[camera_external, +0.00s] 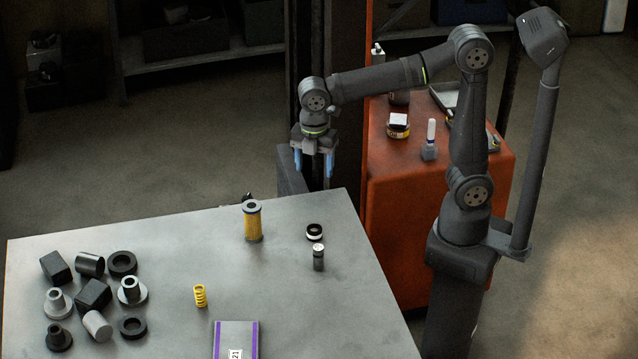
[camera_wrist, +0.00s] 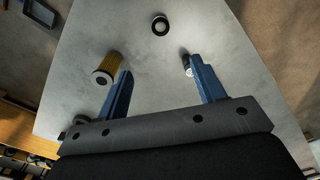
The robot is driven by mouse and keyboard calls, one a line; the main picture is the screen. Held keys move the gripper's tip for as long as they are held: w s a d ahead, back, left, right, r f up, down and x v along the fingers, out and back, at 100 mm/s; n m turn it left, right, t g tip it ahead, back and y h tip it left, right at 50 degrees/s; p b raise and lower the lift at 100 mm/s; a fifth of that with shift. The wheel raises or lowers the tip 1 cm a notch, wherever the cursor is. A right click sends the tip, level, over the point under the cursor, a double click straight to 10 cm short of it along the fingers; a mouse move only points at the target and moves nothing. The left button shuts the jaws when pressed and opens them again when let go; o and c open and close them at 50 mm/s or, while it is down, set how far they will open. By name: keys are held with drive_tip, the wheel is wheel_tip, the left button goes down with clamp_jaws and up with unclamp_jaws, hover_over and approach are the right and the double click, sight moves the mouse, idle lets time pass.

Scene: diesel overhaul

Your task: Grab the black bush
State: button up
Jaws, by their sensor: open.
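My gripper (camera_external: 314,166) is open and empty, with its blue fingers pointing down, above and beyond the far edge of the table. In the wrist view my gripper (camera_wrist: 160,68) has its two fingers spread over the table. Other black candidates are in the left cluster: a flanged bush (camera_external: 57,337), a cylinder (camera_external: 90,264) and rings (camera_external: 122,263). I cannot tell which one the task names.
A yellow filter (camera_external: 253,223) and a small dark cylinder with a light top (camera_external: 318,257) stand near the banded ring. A yellow spring (camera_external: 200,296) and a purple-edged box (camera_external: 236,341) are nearer the front. The grey table (camera_external: 350,310) is clear at right.

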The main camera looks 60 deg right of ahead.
wheel_tip(320, 180, down, 3)
drive_tip(key=m, duration=0.7)
hover_over(314, 228)
drive_tip(key=f, duration=1.1)
drive_tip(key=shift+s+d+f, duration=0.15)
drive_tip(key=shift+d+f, duration=0.05)
drive_tip(key=shift+d, duration=0.05)
drive_tip(key=shift+a+f, duration=0.15)
drive_tip(key=shift+f, duration=1.35)
drive_tip(key=shift+a+f, duration=0.1)
drive_tip(key=shift+f, duration=1.4)
drive_tip(key=c, duration=1.2)
drive_tip(key=shift+r, duration=0.1)
drive_tip(key=shift+r, duration=0.1)
